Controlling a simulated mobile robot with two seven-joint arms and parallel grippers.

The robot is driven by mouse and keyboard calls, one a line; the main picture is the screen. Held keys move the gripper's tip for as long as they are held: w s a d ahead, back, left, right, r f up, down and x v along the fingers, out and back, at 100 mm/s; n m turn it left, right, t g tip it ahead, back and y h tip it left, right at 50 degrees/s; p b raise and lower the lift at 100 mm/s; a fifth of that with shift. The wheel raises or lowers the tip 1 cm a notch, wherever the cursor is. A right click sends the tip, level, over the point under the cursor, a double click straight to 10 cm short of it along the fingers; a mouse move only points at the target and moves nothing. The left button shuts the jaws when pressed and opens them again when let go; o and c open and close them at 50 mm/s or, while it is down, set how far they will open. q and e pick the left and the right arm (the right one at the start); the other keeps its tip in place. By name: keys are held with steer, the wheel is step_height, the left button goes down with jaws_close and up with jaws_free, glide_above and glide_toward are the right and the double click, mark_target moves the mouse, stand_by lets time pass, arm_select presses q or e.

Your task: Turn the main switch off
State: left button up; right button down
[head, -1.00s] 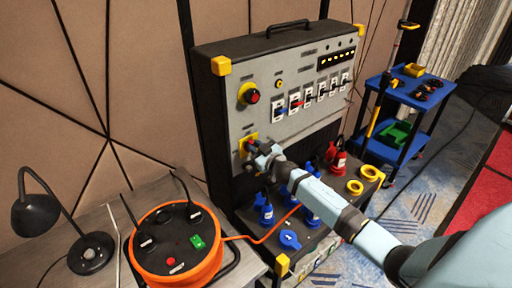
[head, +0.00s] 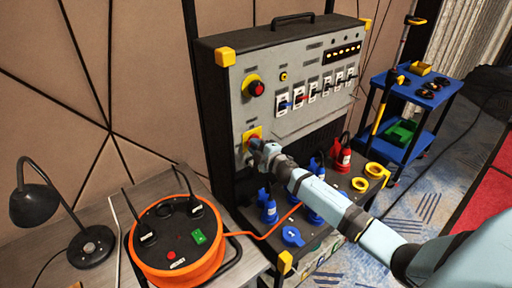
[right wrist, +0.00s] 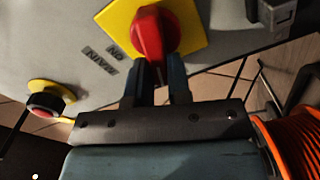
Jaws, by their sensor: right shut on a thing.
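The main switch is a red rotary knob (right wrist: 150,36) on a yellow square plate (right wrist: 192,24), with "MAIN" and "ON" labels beside it in the right wrist view. In the head view its yellow plate (head: 252,132) is at the lower left of the grey panel. My right gripper (right wrist: 158,62) is shut on the red knob, its two fingers on either side of the knob's lower end. In the head view my right gripper (head: 258,148) covers most of the knob. My left gripper does not show.
An emergency stop button (head: 256,88) and a row of breakers (head: 312,90) sit above on the panel (head: 300,122). Blue plugs (head: 268,208) and a red plug (head: 342,156) stand below. An orange cable reel (head: 180,240) and black lamp (head: 40,205) stand at left.

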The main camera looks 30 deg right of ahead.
steer(key=shift+a+f+n+b, duration=0.1)
steer(key=shift+f+n+b, duration=0.15)
steer(key=shift+n, duration=0.75)
steer(key=shift+f+n+b, duration=0.15)
steer(key=shift+n+b, duration=0.2)
steer(key=shift+n, duration=0.65)
steer(key=c, duration=1.1)
jaws_free()
steer(key=shift+o, duration=0.2)
steer(key=shift+s, duration=0.1)
steer(key=s+d+b, duration=0.1)
steer(key=s, duration=1.2)
steer(key=shift+s, duration=0.3)
